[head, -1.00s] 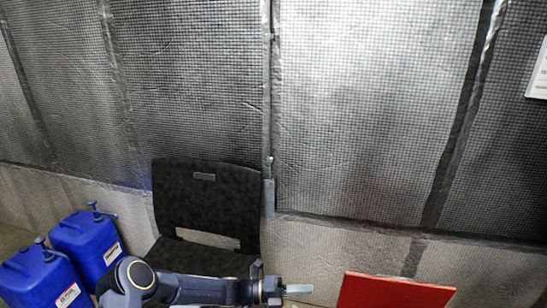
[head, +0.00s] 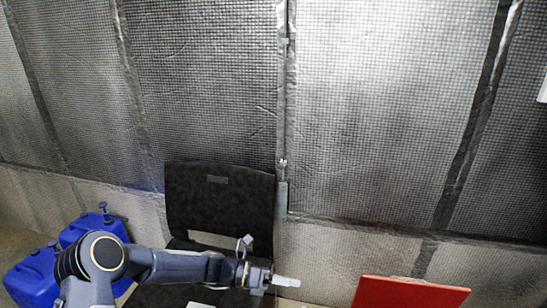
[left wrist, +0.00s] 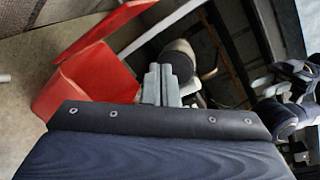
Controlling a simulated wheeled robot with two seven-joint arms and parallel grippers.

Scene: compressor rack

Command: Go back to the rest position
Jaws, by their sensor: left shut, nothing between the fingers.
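My left arm comes in from the lower left in the head view. Its gripper (head: 285,281) points right, with its fingers together and nothing between them. It is in front of the black chair's lower right side. In the left wrist view the pale grey fingers (left wrist: 161,85) are side by side and empty. My right gripper is not clearly visible in either view.
A black chair (head: 220,205) stands against the quilted silver wall (head: 370,120). Two blue canisters (head: 35,275) are at the left. A red box with a raised lid (head: 408,292) is at the lower right; it also shows in the left wrist view (left wrist: 95,75).

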